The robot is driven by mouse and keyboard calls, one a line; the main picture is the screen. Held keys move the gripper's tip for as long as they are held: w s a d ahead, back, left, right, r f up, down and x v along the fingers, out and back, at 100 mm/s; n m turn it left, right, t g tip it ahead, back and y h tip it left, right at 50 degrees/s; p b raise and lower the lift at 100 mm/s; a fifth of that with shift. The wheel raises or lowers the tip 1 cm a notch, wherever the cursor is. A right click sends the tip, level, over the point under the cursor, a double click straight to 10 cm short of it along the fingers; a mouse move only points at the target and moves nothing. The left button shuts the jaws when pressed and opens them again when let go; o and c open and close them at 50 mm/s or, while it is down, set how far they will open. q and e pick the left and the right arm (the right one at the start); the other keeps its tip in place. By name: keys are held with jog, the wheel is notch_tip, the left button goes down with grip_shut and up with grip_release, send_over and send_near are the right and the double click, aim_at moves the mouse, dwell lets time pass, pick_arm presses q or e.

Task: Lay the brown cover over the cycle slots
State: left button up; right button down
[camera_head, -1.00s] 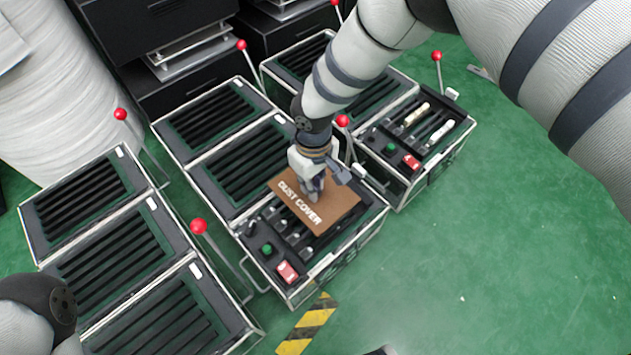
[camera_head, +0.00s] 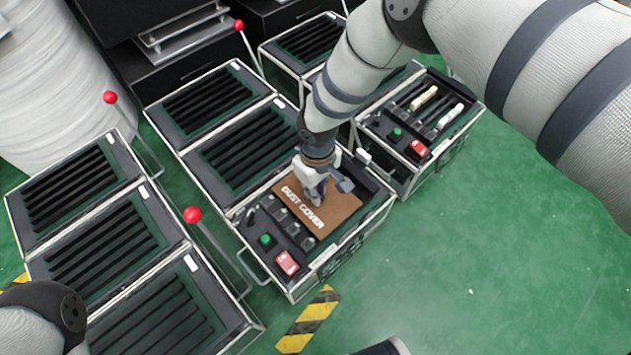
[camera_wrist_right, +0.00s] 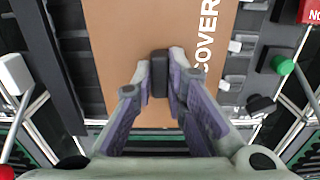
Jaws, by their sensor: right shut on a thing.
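The brown cover (camera_head: 333,208), printed "DUST COVER", lies over part of the slot area of the middle front fixture (camera_head: 285,262). In the right wrist view the brown cover (camera_wrist_right: 115,45) spreads flat beneath my fingers. My right gripper (camera_head: 314,200) is above it, and in the right wrist view my right gripper (camera_wrist_right: 160,75) is shut on the cover's dark handle (camera_wrist_right: 159,72). Slots with grey parts (camera_head: 285,220) show along the cover's left edge; those beneath it are hidden. I cannot tell whether the cover rests fully on the fixture. My left gripper is out of view.
A green button (camera_head: 266,240) and a red switch (camera_head: 287,262) sit on the fixture's front. A neighbouring fixture (camera_head: 420,120) holds pale bars in its slots. Red-knobbed levers (camera_head: 193,215) stand beside the fixtures. The green floor (camera_head: 480,250) at right is clear.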

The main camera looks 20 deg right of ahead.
jog(key=shift+f, duration=0.3)
jog(key=c, duration=1.5)
grip_release()
jog(key=shift+c, duration=0.2)
